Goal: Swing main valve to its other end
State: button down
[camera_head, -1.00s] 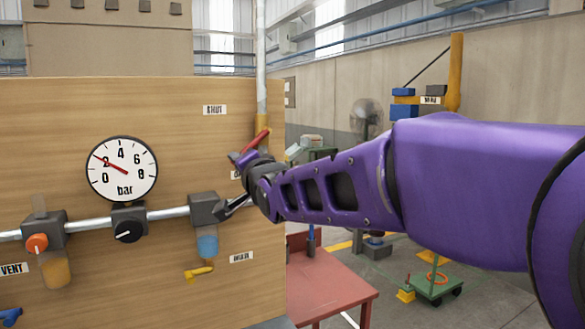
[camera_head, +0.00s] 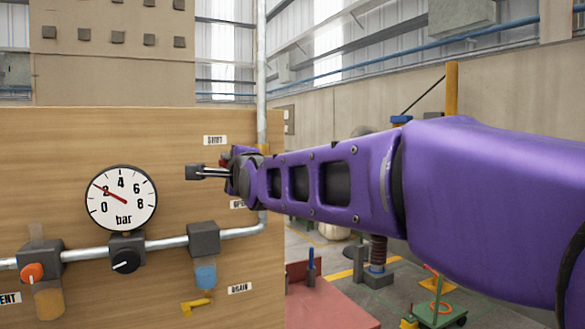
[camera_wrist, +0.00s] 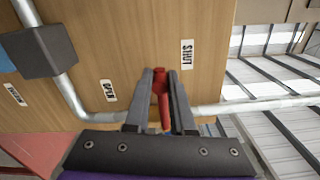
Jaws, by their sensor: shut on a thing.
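The main valve's red lever (camera_wrist: 160,86) sits between the two fingers of my gripper (camera_wrist: 162,72) in the wrist view. My gripper is shut on it. In the head view my gripper (camera_head: 232,160) is at the right part of the wooden panel, just below and right of the SHUT label (camera_head: 215,140) and above the OPEN label (camera_head: 237,204). Only a little red of the lever shows there, as my gripper and arm cover most of it. The wrist view also shows SHUT (camera_wrist: 187,54) right of the fingers and OPEN (camera_wrist: 109,91) left of them.
A round gauge (camera_head: 121,197) on the panel (camera_head: 60,135) reads about 2 bar. Below it a pipe (camera_head: 180,241) carries an orange knob, a black knob and a grey block with a blue bowl. A red table (camera_head: 325,305) stands at the lower right.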

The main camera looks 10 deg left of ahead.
jog(key=shift+r, duration=0.2)
dwell(0.3)
jog(key=c, duration=0.8)
grip_release()
jog(key=shift+o, duration=0.2)
jog(key=shift+f, duration=0.1)
